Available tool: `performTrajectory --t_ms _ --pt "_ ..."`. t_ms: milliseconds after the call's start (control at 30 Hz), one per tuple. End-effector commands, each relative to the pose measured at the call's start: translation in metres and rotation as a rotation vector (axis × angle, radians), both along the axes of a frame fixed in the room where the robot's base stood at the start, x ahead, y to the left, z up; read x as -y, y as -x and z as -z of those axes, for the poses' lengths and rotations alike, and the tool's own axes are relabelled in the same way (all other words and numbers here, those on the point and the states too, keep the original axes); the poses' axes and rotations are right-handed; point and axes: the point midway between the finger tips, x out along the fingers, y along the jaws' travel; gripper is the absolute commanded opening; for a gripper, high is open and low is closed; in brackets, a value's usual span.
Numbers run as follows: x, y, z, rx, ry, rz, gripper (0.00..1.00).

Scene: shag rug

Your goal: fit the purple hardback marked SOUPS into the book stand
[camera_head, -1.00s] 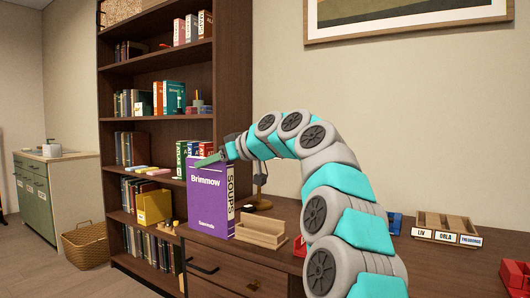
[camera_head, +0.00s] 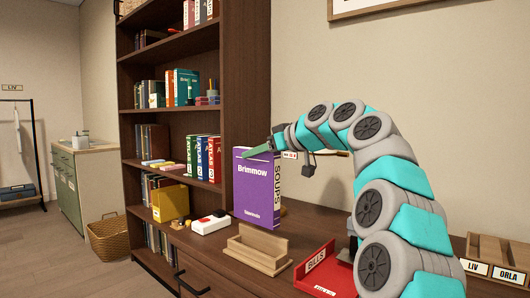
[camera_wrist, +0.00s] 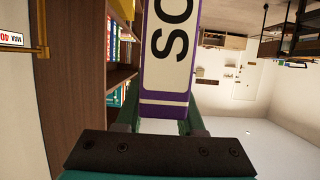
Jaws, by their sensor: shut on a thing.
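The purple hardback (camera_head: 257,190) stands upright, its cover reading Brimmow and its white spine band reading SOUPS. My gripper (camera_head: 262,151) is shut on the book near its top edge. The wrist view shows the spine (camera_wrist: 166,70) between my fingers (camera_wrist: 160,126). A pale wooden stand (camera_head: 258,248), apparently the book stand, sits empty on the desk. In the head view the book is just above and behind it. I cannot tell whether the book's lower edge touches the desk.
A wooden rack labelled LIV and ORLA (camera_head: 497,262) is at far right. The tall bookshelf (camera_head: 228,80) rises behind.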

Motion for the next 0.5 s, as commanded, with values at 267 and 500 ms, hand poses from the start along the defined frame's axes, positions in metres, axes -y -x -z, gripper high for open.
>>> performTrajectory --t_ms 267,500 --pt "0.0001 0.0003 -0.0011 0.002 -0.001 0.0 0.0" --pt "0.0027 0.0018 0.0016 0.002 0.001 0.0 0.0"
